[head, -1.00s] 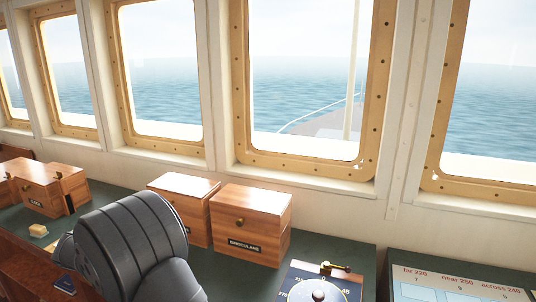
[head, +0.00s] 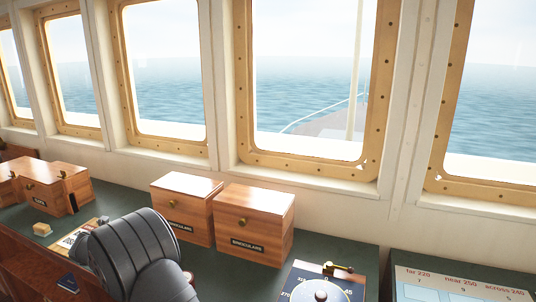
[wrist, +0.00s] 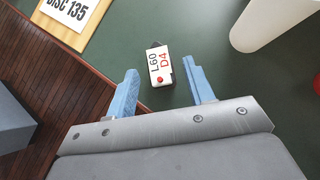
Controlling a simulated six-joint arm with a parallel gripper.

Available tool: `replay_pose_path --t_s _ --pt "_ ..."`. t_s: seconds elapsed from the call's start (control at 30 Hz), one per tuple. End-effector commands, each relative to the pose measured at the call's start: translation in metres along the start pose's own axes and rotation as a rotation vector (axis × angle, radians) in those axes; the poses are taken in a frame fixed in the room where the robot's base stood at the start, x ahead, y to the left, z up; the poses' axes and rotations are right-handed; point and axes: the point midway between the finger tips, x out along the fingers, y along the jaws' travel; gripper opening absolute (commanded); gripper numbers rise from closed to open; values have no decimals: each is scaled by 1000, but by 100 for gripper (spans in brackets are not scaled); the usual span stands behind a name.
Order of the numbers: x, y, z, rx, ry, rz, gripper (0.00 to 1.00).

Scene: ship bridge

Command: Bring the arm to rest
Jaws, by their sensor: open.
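My gripper (wrist: 162,95) shows in the wrist view with its two blue fingers apart and nothing between the tips. A small white block (wrist: 160,65) marked "L60 D4", with a red dot and dark edges, lies on the green counter just beyond the fingertips. It stands apart from both fingers. In the head view my dark ribbed arm fills the lower left, and my gripper is not visible there.
Two wooden boxes, one labelled BINOCULARS (head: 252,225), stand under the windows. A dial instrument (head: 322,288) with a brass handle sits to their right. More wooden boxes (head: 40,188) and a small yellowish block (head: 42,230) are at the left.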

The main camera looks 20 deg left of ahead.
Motion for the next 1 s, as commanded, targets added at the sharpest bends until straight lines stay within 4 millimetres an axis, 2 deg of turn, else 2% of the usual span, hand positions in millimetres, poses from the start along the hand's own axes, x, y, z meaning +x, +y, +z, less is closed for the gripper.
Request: replay_pose_path --t_s 0.03,0.97,1.0 --pt "-10 0 10 2 -4 2 48" --pt "-141 0 140 1 -3 1 48" --pt "-141 -10 140 11 1 -12 48"
